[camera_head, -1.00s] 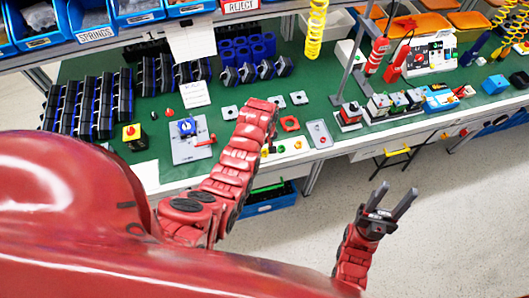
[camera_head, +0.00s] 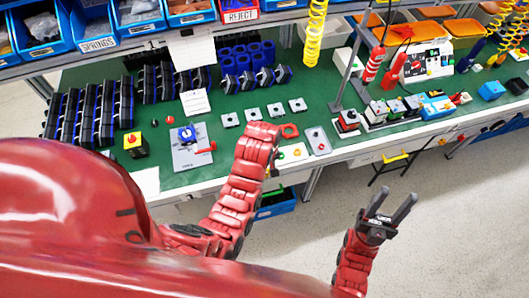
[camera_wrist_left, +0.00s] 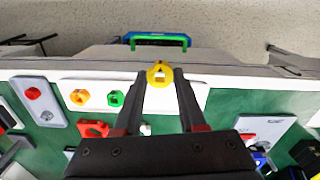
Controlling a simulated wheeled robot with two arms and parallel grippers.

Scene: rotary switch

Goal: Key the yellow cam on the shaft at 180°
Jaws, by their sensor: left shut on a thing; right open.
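A yellow cam (camera_wrist_left: 160,74) with a pale square hole sits between the fingertips of my left gripper (camera_wrist_left: 160,80), which is shut on it. In the left wrist view it overlaps the white tray; its height above the tray is unclear. In the head view my left arm hides most of this gripper and the cam. A blue switch body (camera_head: 187,134) stands on a grey plate (camera_head: 190,160), left of my left arm; its shaft is too small to make out. The plate also shows in the left wrist view (camera_wrist_left: 262,125). My right gripper (camera_head: 394,198) is open and empty, over the floor.
An orange-yellow cam (camera_wrist_left: 80,97) and a green cam (camera_wrist_left: 116,99) lie on the white tray (camera_wrist_left: 55,88). A red cam (camera_wrist_left: 33,92) lies on a grey plate. A red lever (camera_head: 208,148) sits beside the switch. A yellow box with a red button (camera_head: 135,146) stands to its left.

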